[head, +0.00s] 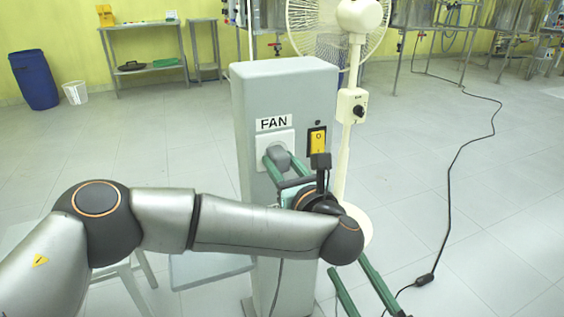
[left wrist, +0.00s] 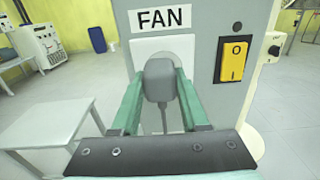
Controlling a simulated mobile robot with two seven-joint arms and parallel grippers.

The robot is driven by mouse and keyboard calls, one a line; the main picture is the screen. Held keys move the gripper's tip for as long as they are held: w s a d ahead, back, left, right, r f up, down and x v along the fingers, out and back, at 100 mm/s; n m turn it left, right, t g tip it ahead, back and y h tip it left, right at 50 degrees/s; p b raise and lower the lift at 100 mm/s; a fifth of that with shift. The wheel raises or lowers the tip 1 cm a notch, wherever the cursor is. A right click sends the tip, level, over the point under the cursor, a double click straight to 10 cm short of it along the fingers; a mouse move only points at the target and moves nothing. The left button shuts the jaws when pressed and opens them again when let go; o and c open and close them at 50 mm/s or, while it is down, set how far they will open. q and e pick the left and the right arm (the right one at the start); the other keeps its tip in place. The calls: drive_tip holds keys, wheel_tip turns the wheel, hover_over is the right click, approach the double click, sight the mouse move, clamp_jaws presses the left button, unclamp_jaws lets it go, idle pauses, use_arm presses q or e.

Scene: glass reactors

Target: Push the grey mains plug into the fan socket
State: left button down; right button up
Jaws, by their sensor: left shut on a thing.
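The grey mains plug (head: 279,155) is at the white fan socket (head: 263,141), under the FAN label (head: 273,123). My left gripper (head: 282,165) is shut on it, with a green finger on each side. In the left wrist view the plug (left wrist: 158,80) sits between the fingertips, in front of the white socket plate (left wrist: 142,47). Its cord hangs below. The plug's front hides its pins, so I cannot tell how far in it is. My right gripper (head: 348,264) shows low in the head view, its green fingers apart and empty.
The grey pillar (head: 285,84) carries the socket and a yellow switch (head: 317,142). A cream standing fan (head: 352,105) is close on the right. A pale stool (left wrist: 50,128) stands to the left. A black cable (head: 450,190) crosses the floor.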

use_arm(q)
drive_tip(key=shift+d+r, duration=0.1)
drive_tip(key=shift+d, duration=0.15)
idle(1.1)
drive_tip(key=shift+w, duration=0.1)
drive_tip(key=shift+w+a+r, duration=0.25)
drive_tip(key=shift+w+r, duration=0.1)
idle(1.1)
drive_tip(key=c, duration=0.8)
unclamp_jaws()
drive_tip(key=shift+c, duration=0.2)
drive_tip(key=shift+o, duration=0.8)
drive_tip(key=shift+w+f, duration=0.15)
drive_tip(key=shift+f, duration=0.05)
drive_tip(key=o, duration=0.3)
drive_tip(key=shift+d+f, duration=0.1)
drive_tip(key=shift+d, duration=0.05)
drive_tip(key=shift+o, duration=0.2)
drive_tip(key=shift+s+d+f, duration=0.1)
drive_tip(key=shift+s, duration=0.25)
drive_tip(key=v, duration=0.8)
drive_tip(key=shift+s, duration=0.35)
